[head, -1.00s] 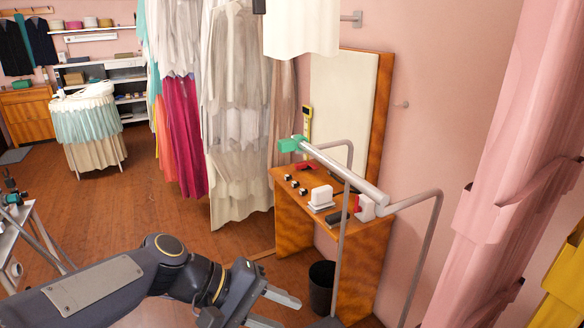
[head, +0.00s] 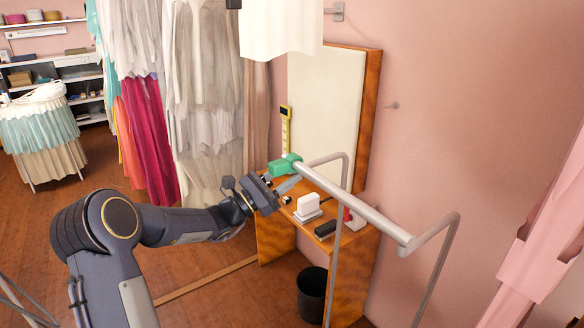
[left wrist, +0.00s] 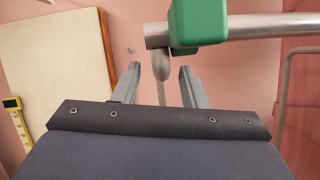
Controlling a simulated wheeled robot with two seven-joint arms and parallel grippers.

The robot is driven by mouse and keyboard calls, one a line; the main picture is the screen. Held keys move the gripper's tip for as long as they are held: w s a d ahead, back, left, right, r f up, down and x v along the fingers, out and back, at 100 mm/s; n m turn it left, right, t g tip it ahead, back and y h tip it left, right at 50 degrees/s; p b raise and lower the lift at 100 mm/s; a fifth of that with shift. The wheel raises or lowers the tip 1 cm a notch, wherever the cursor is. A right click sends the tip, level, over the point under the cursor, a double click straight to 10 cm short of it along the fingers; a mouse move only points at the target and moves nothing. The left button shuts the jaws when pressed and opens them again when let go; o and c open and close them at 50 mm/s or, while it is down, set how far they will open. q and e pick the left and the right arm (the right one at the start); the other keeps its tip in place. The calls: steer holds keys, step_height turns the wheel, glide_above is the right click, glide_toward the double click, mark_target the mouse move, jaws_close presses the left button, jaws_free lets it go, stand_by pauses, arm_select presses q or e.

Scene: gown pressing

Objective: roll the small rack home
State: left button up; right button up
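The small rack (head: 362,211) is a grey metal tube frame with a thick top bar, standing beside the wooden desk. A green block (head: 285,165) sits at the bar's far end. My left gripper (head: 288,181) is at that end, just below the green block. In the left wrist view, the fingers (left wrist: 160,85) are apart. A thin upright tube of the rack shows between them, and the bar and green block (left wrist: 200,22) are above. I cannot tell whether the fingers touch the rack. The rack's base is hidden. My right gripper is out of view.
The wooden desk (head: 274,236) with a tall pale panel (head: 322,115) stands against the pink wall. A dark bin (head: 312,292) is under the desk. Hanging gowns (head: 200,120) are behind, and pink ruffled fabric (head: 540,265) is at right. Open wooden floor lies left.

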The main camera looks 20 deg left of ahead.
arm_select(q)
steer(key=shift+x, duration=1)
steer(key=shift+c, duration=0.5)
jaws_close()
